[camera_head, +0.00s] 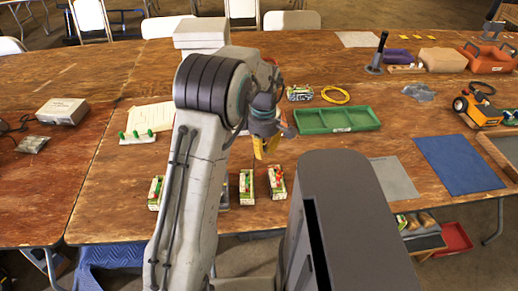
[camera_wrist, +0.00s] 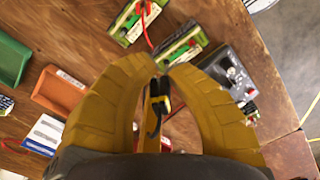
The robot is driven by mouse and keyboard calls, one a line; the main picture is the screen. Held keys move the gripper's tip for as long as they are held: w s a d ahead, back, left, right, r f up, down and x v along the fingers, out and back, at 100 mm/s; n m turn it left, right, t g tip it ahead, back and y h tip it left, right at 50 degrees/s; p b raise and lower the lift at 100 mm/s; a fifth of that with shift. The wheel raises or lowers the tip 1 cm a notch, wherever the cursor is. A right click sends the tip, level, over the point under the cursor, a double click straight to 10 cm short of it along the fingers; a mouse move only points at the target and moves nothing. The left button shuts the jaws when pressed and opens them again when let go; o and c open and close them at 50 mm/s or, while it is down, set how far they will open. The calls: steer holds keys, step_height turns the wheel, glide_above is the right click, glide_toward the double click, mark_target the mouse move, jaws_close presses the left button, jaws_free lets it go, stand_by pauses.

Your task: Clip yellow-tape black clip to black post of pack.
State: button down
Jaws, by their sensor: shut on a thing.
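My gripper (camera_wrist: 159,73) has yellow fingers closed around a small black clip with yellow tape (camera_wrist: 159,97), which shows between them in the wrist view. In the head view my gripper (camera_head: 266,148) hangs above the table, behind the row of packs, and the clip cannot be made out. Packs with green and red tops stand near the front edge: one at left (camera_head: 156,191), one in the middle (camera_head: 246,187), one at right (camera_head: 277,182). The wrist view shows two packs beyond the fingertips, one upper (camera_wrist: 134,22) and one nearer (camera_wrist: 182,48). I cannot tell a black post on either.
A green tray (camera_head: 338,119) lies behind the packs; an orange tray (camera_wrist: 57,91) shows in the wrist view. A red cable (camera_wrist: 146,28) runs over the upper pack. The table edge is close.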

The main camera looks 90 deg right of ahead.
steer(key=s+d+f+m+p, duration=0.1)
steer(key=m, duration=0.3)
steer(key=s+d+f+m+p, duration=0.1)
steer(key=s+d+m, duration=0.1)
steer(key=m, duration=0.2)
steer(key=s+d+f+m+p, duration=0.1)
steer(key=m, duration=0.3)
steer(key=shift+s+d, duration=0.2)
steer(key=shift+s, duration=0.1)
steer(key=shift+f+b, duration=0.45)
steer(key=shift+f, duration=0.4)
steer(key=shift+f, duration=0.3)
steer(key=shift+f+b, duration=2.55)
steer(key=shift+f, duration=0.7)
steer(key=shift+f, duration=0.25)
steer(key=c, duration=1.2)
jaws_free()
